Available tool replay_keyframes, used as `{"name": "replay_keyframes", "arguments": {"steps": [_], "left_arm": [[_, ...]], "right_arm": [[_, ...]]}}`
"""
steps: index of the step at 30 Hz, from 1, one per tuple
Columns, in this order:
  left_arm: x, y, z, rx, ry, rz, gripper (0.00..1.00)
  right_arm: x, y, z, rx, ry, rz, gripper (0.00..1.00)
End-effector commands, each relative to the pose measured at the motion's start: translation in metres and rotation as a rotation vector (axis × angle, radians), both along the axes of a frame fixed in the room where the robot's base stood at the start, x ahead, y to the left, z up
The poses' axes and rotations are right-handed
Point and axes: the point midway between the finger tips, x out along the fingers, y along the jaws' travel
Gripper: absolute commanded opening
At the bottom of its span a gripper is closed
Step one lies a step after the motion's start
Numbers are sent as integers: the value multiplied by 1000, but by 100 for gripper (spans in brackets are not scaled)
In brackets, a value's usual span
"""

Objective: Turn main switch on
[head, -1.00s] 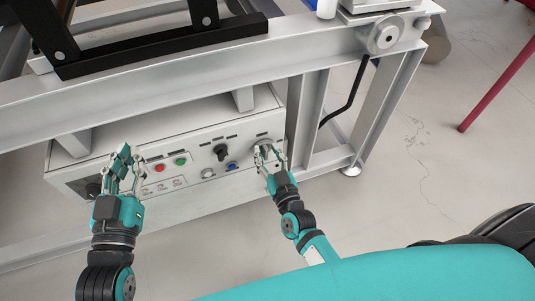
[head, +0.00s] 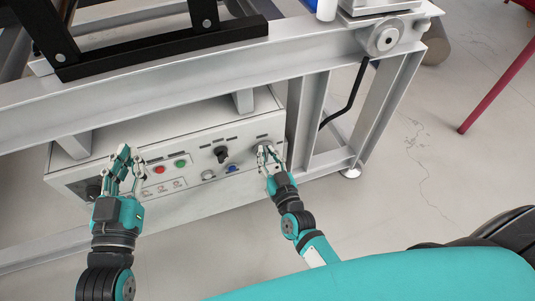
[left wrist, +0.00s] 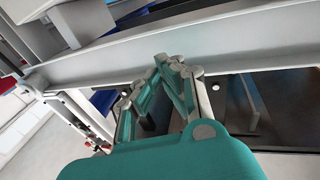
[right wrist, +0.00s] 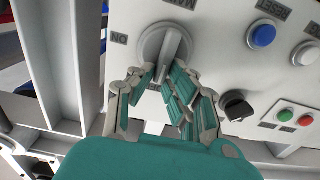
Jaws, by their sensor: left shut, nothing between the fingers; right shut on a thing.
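The main switch is a grey rotary knob (right wrist: 166,46) with a raised handle bar, on a round base on the white control panel. In the right wrist view, which shows the panel upside down, the label ON is beside it. My right gripper (right wrist: 168,82) is shut on the handle bar, its fingertips at the bar's end. In the head view my right gripper (head: 267,153) covers much of the knob, at the panel's right end. My left gripper (head: 128,158) is shut and empty in front of the panel's left part; it also shows in the left wrist view (left wrist: 168,66).
The control panel (head: 222,187) also carries a black selector (head: 221,154), a blue button (head: 233,169), a red button (head: 159,170) and a green button (head: 180,163). A metal frame beam (head: 310,55) runs above it.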

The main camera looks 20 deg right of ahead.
Motion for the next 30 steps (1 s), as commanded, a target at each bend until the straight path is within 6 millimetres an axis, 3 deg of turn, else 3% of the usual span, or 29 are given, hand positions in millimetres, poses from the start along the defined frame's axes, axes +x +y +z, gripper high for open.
{"name": "replay_keyframes", "arguments": {"steps": [8,18,30], "left_arm": [[-3,6,-31,45,176,12,0],[-18,16,-75,106,425,28,0],[-24,19,-88,123,494,32,0]], "right_arm": [[0,-3,2,139,5,1,0],[0,-9,-1,446,14,1,0],[1,-16,-7,828,26,-1,0]]}}
